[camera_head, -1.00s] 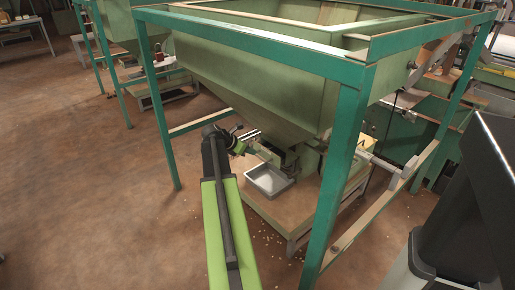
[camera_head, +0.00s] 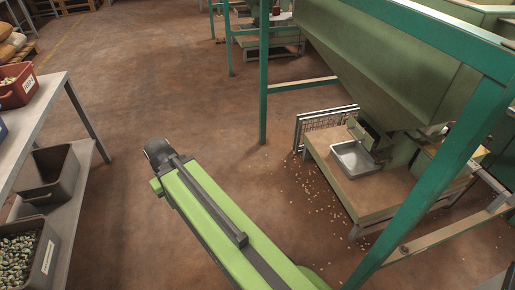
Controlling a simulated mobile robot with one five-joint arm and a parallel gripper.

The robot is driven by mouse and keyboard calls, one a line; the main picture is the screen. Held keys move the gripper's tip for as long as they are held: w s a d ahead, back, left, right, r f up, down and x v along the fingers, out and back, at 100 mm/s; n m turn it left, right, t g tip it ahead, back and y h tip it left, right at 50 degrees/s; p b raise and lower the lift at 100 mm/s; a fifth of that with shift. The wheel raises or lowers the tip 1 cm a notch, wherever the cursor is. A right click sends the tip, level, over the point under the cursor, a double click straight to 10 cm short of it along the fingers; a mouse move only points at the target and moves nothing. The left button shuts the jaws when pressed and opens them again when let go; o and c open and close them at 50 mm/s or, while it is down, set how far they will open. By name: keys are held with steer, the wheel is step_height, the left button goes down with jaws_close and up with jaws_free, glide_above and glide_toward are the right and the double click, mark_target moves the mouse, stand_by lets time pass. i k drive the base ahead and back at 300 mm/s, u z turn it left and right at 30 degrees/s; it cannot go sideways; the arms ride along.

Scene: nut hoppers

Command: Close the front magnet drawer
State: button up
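The front hopper (camera_head: 400,70) is a large green funnel in a green frame at the right. Under its outlet is a small pale-green housing (camera_head: 364,133), where the magnet drawer seems to be. It is too small to tell the drawer apart or how far out it stands. A shallow metal tray (camera_head: 335,152) lies just below it on a low wooden stand. My green and black arm reaches up from the bottom, with its visible end well left of the housing, over open floor. My gripper's fingers do not show.
A green post (camera_head: 264,105) stands left of the hopper. A mesh panel (camera_head: 318,124) is upright behind the stand (camera_head: 345,190). Scattered nuts lie on the floor around it. A grey shelf table (camera_head: 55,85) with bins is at the left. The middle floor is clear.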

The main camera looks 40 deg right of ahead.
mark_target(366, 136)
steer(key=z, duration=0.05)
steer(key=k, duration=1.1)
steer(key=u, duration=0.35)
steer(key=i, duration=1.1)
steer(key=z, duration=0.5)
steer(key=i, duration=0.75)
steer(key=z, duration=0.6)
